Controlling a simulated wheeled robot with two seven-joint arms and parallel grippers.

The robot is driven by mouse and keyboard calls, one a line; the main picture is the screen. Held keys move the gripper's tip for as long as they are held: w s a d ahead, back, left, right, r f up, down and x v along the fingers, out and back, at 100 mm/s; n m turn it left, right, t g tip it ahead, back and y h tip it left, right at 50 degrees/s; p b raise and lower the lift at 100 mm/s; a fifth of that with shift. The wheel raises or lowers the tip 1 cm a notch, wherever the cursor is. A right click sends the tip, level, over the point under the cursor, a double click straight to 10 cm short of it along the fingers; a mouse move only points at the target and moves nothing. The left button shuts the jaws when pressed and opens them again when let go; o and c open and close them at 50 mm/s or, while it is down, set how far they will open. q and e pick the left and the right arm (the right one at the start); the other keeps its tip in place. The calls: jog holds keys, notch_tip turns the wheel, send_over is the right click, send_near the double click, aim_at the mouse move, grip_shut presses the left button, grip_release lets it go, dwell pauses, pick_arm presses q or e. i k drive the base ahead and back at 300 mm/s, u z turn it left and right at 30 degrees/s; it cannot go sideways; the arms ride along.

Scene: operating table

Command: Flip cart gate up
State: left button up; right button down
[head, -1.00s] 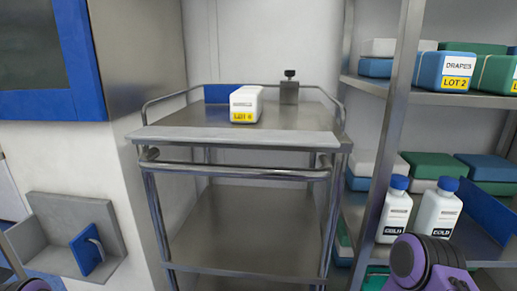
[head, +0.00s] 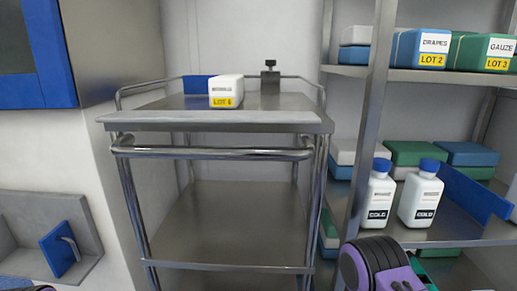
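The metal cart (head: 270,108) stands ahead of me, left of centre in the head view. A light grey strip (head: 210,117) runs along the front edge of its top and looks like the gate, lying about level with the top. A tubular handle bar (head: 210,154) runs just below it. A purple and black part of my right arm shows at the bottom right, and a small dark part of my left arm at the bottom left. No gripper fingers are visible, and nothing of mine touches the cart.
A white box labelled LOT (head: 226,90), a blue panel (head: 197,84) and a grey clamp-like block (head: 270,80) are on the cart top. Its lower shelf (head: 230,225) is bare. A stocked rack (head: 420,73) stands close on the right, with two white bottles (head: 378,195).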

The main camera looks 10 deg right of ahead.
aim_at(267, 117)
jog(key=z, duration=1.4)
jog(key=k, duration=0.9)
jog(key=u, duration=0.95)
jog(key=i, duration=0.5)
jog(key=z, duration=0.05)
